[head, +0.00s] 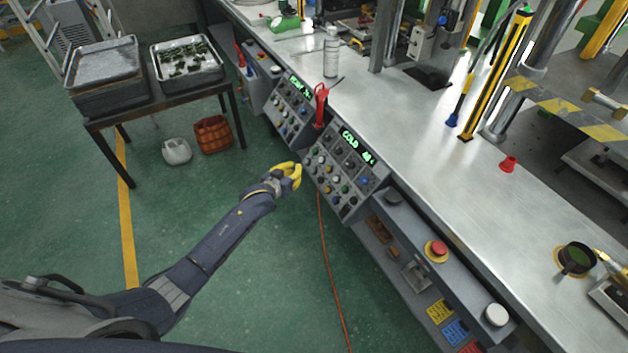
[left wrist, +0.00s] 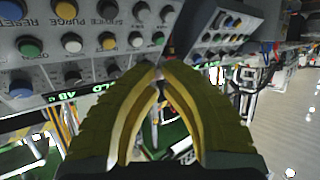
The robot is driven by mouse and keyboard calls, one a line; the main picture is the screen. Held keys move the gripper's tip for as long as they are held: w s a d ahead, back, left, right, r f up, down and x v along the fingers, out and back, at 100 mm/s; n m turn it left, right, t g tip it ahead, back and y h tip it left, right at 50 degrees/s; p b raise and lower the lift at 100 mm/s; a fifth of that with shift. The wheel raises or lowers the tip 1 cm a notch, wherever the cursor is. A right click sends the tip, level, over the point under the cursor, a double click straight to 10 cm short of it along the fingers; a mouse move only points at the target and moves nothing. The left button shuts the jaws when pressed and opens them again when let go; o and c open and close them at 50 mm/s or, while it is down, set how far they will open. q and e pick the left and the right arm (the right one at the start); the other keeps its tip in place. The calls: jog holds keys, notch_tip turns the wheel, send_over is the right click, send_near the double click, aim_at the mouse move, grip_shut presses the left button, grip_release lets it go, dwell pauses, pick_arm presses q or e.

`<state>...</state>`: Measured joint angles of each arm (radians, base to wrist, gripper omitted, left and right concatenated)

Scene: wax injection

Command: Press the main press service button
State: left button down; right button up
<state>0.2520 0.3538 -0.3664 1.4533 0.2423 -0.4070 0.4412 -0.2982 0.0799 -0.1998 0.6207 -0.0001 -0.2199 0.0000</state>
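My left gripper (head: 296,176) has yellow fingers and is at the left edge of the nearer sloped control panel (head: 345,166). This panel has a green lit display and rows of coloured buttons. In the left wrist view the gripper (left wrist: 157,78) is shut and empty, its fingertips together in front of the panel (left wrist: 30,75). Labels with the words "SERVICE" and "PURGE" show at the top of that view. Whether the fingertips touch the panel is unclear. My right gripper is not in view.
A second button panel (head: 288,108) stands farther back, with a red-handled lever (head: 320,100) between the two. A red stop button (head: 438,249) and a white button (head: 496,314) are on the bench front. An orange cable (head: 330,270) runs along the green floor.

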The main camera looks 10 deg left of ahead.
aim_at(320, 180)
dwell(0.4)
pick_arm(q)
jog(key=shift+w+d+f, duration=1.15)
jog(key=shift+d+f, duration=0.1)
jog(key=shift+f, duration=0.2)
jog(key=shift+w+d+f, duration=1.15)
jog(key=shift+d+f, duration=0.1)
jog(key=shift+f, duration=0.15)
jog(key=shift+w+d+f, duration=0.25)
